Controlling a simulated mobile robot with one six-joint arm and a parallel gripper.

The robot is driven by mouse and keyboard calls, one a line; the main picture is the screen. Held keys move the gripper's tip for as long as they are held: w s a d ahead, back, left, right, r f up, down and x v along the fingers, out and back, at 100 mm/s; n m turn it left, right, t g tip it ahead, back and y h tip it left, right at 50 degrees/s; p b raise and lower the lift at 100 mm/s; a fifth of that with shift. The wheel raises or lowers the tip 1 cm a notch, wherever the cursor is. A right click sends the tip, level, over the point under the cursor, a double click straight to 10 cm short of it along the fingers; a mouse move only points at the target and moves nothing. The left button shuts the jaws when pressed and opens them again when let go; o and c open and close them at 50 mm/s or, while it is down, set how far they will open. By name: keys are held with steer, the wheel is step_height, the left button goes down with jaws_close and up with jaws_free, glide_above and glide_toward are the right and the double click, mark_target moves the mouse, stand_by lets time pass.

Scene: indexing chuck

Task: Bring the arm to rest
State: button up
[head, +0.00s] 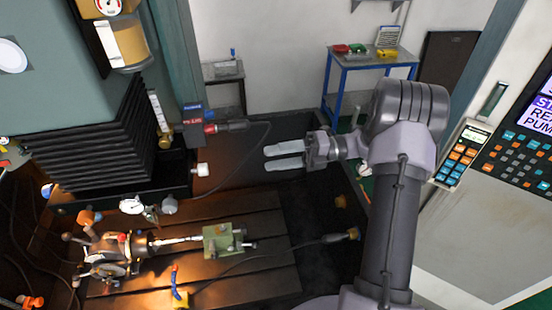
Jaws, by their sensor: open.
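My gripper (284,155) is in the middle of the head view, pointing left. Its two pale fingers are apart with nothing between them. It is held in the air, apart from the machine. My arm (392,220) rises from the bottom right and bends at a large grey joint near the top. The indexing chuck (110,256) sits on the slotted machine table at the lower left, away from my gripper. A shiny rod runs from it towards a green block (222,241) on the same table.
The slotted table (262,215) lies below and left of my gripper. Black bellows (95,145) and a dial gauge (134,205) stand left. A control panel (510,140) is right of my arm. A blue-framed bench (368,62) stands at the back. Cables cross the table.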

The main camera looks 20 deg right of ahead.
steer(key=shift+a, duration=0.1)
steer(key=s+a+f+n+g+h+b, duration=0.5)
steer(key=s+a+f+n+h+b, duration=0.3)
steer(key=s+a+f+n+b, duration=0.6)
steer(key=s+d+f+n+t+h+b, duration=0.3)
steer(key=s+f+n+t+h+b, duration=0.4)
steer(key=n+b, duration=1.1)
steer(key=shift+s+d+f, duration=0.35)
steer(key=shift+s+f, duration=0.15)
steer(key=shift+f, duration=0.45)
